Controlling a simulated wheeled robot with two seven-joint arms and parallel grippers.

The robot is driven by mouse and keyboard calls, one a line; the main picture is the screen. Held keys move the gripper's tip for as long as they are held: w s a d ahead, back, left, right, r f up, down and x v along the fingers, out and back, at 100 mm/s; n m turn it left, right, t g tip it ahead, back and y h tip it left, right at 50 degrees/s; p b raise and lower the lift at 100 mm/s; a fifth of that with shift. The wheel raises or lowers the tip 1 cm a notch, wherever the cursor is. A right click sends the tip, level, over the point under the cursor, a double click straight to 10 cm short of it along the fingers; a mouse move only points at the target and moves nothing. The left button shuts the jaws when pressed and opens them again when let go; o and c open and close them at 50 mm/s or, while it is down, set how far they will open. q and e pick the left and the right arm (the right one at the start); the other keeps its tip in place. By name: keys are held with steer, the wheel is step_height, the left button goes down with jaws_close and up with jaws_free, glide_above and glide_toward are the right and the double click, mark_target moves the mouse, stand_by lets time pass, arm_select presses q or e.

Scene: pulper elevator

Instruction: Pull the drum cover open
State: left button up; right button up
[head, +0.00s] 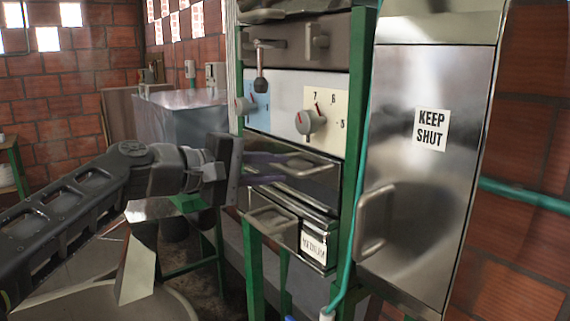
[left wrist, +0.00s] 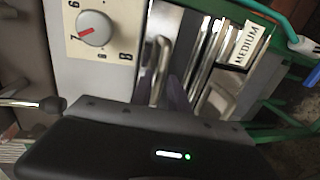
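The steel machine has a front panel with a bar handle (head: 312,164) just below the numbered dial; I take this to be the drum cover, though no label shows on it. My left gripper (head: 277,168) reaches in from the left at this handle. Its purple fingers look spread apart, one higher and one lower. In the left wrist view the fingers (left wrist: 164,90) are close around the handle (left wrist: 161,65); contact is not clear. The panel looks closed. My right gripper is not in view.
A steel door (head: 415,185) marked "KEEP SHUT", with its own handle, stands right of a green post (head: 355,130). A tray labelled "MEDIUM" (head: 314,247) sits below the gripper. The dial (head: 310,121) and a black-knobbed lever (head: 261,84) are above. A teal hose runs beside the post.

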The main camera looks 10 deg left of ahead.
mark_target(281, 167)
arm_select(q)
steer(key=shift+x, duration=1.5)
steer(key=shift+c, duration=0.4)
jaws_close()
